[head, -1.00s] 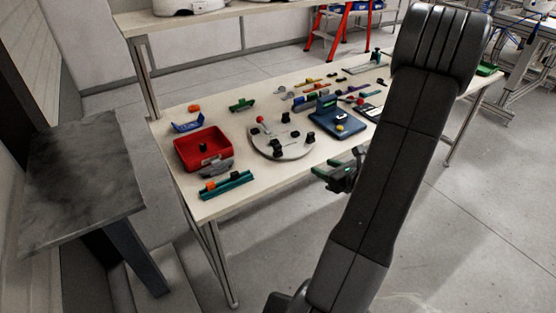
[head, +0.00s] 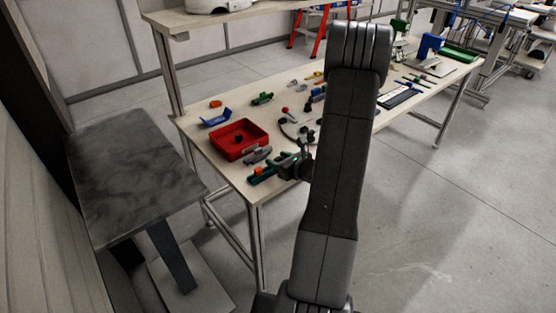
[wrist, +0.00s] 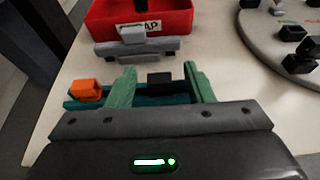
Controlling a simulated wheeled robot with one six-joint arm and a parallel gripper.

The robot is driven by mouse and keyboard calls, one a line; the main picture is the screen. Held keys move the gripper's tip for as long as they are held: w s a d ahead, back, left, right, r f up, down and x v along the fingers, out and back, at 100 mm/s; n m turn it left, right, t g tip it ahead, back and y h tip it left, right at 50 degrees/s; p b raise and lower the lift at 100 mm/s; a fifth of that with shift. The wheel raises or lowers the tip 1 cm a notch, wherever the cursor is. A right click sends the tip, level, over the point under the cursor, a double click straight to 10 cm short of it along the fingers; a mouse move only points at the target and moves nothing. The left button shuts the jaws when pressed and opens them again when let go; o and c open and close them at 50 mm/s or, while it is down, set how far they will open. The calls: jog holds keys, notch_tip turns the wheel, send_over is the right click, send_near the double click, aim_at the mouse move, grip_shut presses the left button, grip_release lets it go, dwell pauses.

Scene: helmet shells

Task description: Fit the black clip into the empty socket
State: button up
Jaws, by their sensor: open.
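My gripper (wrist: 160,84) is open, its two green fingers pointing at a teal rail (wrist: 183,100) on the table. A black clip (wrist: 160,80) stands on the rail, in line between the fingertips with space on both sides. An orange clip (wrist: 85,89) sits at the rail's left end, outside the left finger. In the head view, my gripper (head: 292,165) is at the table's front edge, beside the teal rail (head: 262,178); my arm hides part of the table. I cannot make out which place is the empty socket.
A grey rail with a grey clip (wrist: 134,36) lies just behind, before a red bin (wrist: 160,20) holding a black piece (head: 238,138). A round grey plate (wrist: 245,32) with several black pieces is at the right. A dark-topped stand (head: 125,180) is left of the table.

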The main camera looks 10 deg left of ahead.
jog(key=shift+w+a+f, duration=0.15)
jog(key=shift+w+a, duration=0.05)
jog(key=shift+a, duration=0.1)
grip_shut()
